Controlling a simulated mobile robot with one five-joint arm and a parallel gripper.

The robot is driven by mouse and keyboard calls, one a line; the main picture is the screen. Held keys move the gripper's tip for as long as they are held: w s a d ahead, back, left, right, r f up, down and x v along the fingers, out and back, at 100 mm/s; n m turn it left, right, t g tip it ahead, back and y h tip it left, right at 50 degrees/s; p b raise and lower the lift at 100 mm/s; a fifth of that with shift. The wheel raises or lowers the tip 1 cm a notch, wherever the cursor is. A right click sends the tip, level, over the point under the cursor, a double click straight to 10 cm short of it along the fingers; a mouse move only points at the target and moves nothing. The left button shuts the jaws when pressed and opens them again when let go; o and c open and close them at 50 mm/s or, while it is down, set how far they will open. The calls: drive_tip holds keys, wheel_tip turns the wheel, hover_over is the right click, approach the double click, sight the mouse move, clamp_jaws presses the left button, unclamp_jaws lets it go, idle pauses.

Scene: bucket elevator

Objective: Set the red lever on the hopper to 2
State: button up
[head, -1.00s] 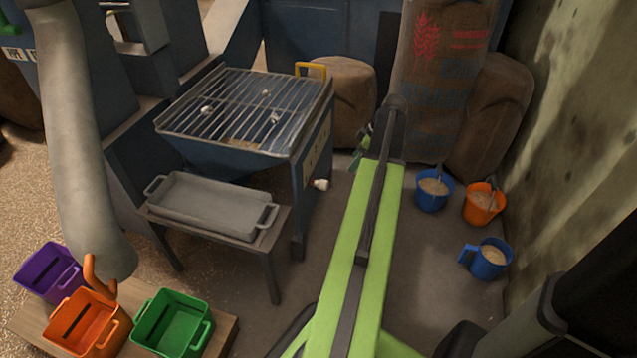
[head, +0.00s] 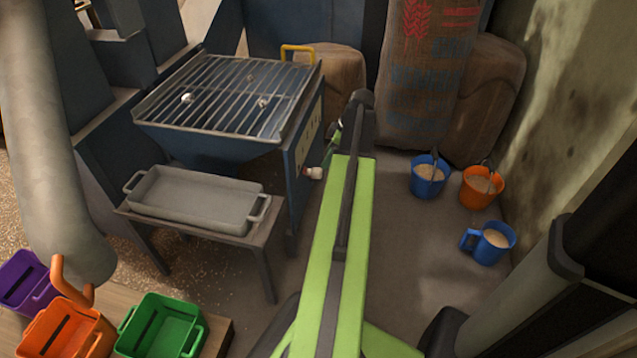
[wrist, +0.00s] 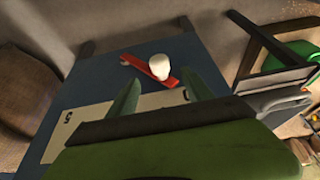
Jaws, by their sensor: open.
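The hopper (head: 205,148) is a blue box under a metal grate in the head view. Its right side carries a pale number plate (head: 309,132) and a white knob (head: 316,173). In the wrist view the red lever (wrist: 150,69) lies slantwise on the blue panel, the white knob (wrist: 159,66) on it. One lever end lies by the right part of the plate (wrist: 95,123); a 5 reads at the plate's left, other marks are hidden or unclear. My gripper (wrist: 160,92) is open, its green fingers either side of the lever's near end; contact is unclear.
A grey tray (head: 195,218) on a small table stands in front of the hopper. Sacks (head: 425,75) stand behind. Blue and orange buckets (head: 482,187) sit on the floor at right. Coloured bins (head: 163,330) are at front left.

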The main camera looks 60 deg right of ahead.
sight(320, 170)
drive_tip(key=b+x, duration=0.6)
drive_tip(key=x, duration=0.2)
drive_tip(key=shift+s+d+f, duration=0.15)
drive_tip(key=shift+f, duration=0.1)
drive_tip(key=shift+w+f+b, duration=0.25)
drive_tip(key=shift+f+b, duration=0.1)
drive_tip(key=shift+b, duration=0.15)
drive_tip(key=shift+r, duration=0.1)
clamp_jaws()
drive_tip(key=shift+a, duration=0.2)
